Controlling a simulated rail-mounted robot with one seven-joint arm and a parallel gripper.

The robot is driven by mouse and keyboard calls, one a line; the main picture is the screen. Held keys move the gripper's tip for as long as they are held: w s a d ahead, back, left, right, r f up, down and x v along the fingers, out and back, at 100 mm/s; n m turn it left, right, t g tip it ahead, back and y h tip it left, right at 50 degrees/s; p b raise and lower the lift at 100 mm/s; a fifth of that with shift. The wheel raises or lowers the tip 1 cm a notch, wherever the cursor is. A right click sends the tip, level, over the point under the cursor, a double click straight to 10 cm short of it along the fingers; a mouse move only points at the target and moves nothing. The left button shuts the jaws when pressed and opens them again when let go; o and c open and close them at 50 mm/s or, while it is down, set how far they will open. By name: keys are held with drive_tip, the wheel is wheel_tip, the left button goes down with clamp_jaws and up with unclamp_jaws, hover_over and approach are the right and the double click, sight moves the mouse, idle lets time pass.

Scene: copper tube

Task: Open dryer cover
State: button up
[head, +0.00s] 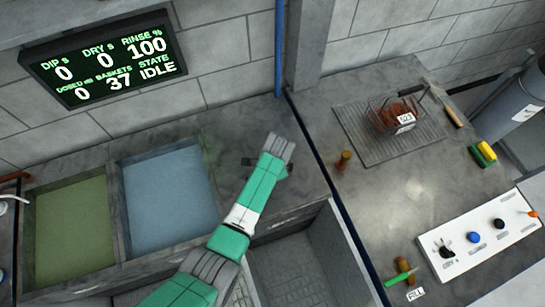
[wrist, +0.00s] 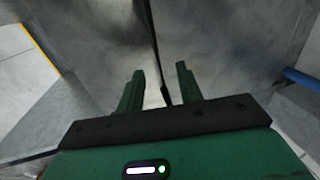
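My gripper (wrist: 157,72) shows in the wrist view with its two green fingers apart. A thin dark rod or line runs down between them from the top edge; I cannot tell whether it is a handle or a seam, and no grip on it shows. In the head view my arm reaches over the grey counter, its end hiding most of the gripper. A small dark piece shows beside the arm end; I cannot tell what it is. A grey, open-topped box (head: 296,272) lies right of my forearm. No dryer cover can be told apart for sure.
Green (head: 72,232) and blue (head: 168,198) tanks lie left of my arm. On the right counter are a wire basket (head: 398,117) on a ribbed mat (head: 365,148), a control panel (head: 488,246) and a green-handled valve (head: 401,278). A display (head: 103,58) hangs at upper left.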

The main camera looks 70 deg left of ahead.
drive_tip(key=shift+a+f, duration=0.1)
drive_tip(key=shift+f, duration=0.35)
clamp_jaws()
